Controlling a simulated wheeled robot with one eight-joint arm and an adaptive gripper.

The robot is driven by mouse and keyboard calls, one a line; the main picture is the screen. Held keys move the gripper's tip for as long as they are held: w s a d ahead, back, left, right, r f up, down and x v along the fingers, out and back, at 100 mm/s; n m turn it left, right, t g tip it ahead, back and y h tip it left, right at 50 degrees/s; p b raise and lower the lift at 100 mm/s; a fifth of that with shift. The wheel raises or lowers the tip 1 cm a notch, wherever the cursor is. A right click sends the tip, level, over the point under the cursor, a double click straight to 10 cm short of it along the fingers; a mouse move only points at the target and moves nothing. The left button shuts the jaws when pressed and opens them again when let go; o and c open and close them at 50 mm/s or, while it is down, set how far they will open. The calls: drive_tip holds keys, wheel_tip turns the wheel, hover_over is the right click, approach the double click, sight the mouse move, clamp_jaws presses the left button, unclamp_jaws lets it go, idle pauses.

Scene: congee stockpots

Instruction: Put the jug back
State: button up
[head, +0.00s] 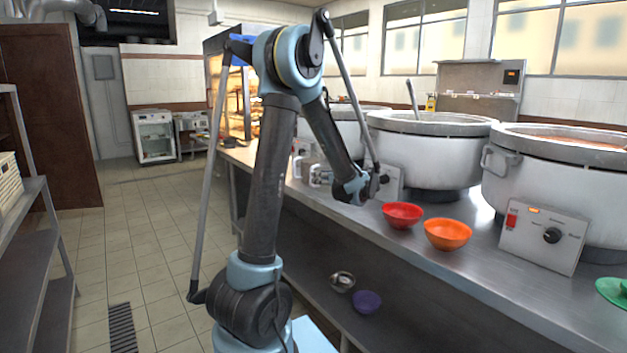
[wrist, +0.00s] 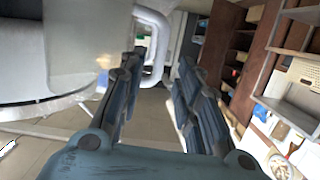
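In the wrist view, my gripper (wrist: 160,66) is open, its two dark fingers spread apart. A pale vessel, apparently the jug (wrist: 88,45), fills the upper left of that view beside the left finger. Its thick curved white handle (wrist: 162,45) shows beyond and between the fingertips. I cannot tell whether the fingers touch it. In the head view, the end of my arm, with my gripper (head: 352,190), is low over the counter edge in front of the stockpots.
Large stockpots (head: 545,190) line the steel counter (head: 440,268). A red bowl (head: 402,215) and an orange bowl (head: 447,234) sit near its edge. A metal bowl (head: 342,282) and a purple bowl (head: 367,302) are on the lower shelf. The tiled aisle (head: 140,230) is clear.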

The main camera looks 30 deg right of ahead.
drive_tip(key=v, duration=0.5)
drive_tip(key=w+a+f+g+y, duration=0.15)
drive_tip(key=a+g, duration=0.25)
drive_tip(key=a, duration=1.2)
drive_tip(key=w+a+f+g+y, duration=0.1)
drive_tip(key=a+f+g+y, duration=0.15)
drive_tip(key=a, duration=1.25)
drive_tip(key=s+a+f+g+h, duration=0.1)
drive_tip(key=s+a+f+g, duration=0.1)
drive_tip(key=s+a, duration=0.35)
drive_tip(key=s+a+f+g+h, duration=0.1)
drive_tip(key=s+a+f+g, duration=0.2)
drive_tip(key=a, duration=0.4)
drive_tip(key=s+a+f+g+h, duration=0.1)
drive_tip(key=s+f, duration=0.1)
drive_tip(key=s, duration=0.5)
drive_tip(key=s+a+f+g+h, duration=0.1)
drive_tip(key=s+f+h, duration=0.1)
drive_tip(key=s, duration=0.5)
drive_tip(key=shift+s+a+f, duration=0.15)
drive_tip(key=shift+a+f, duration=0.25)
drive_tip(key=shift+f, duration=0.3)
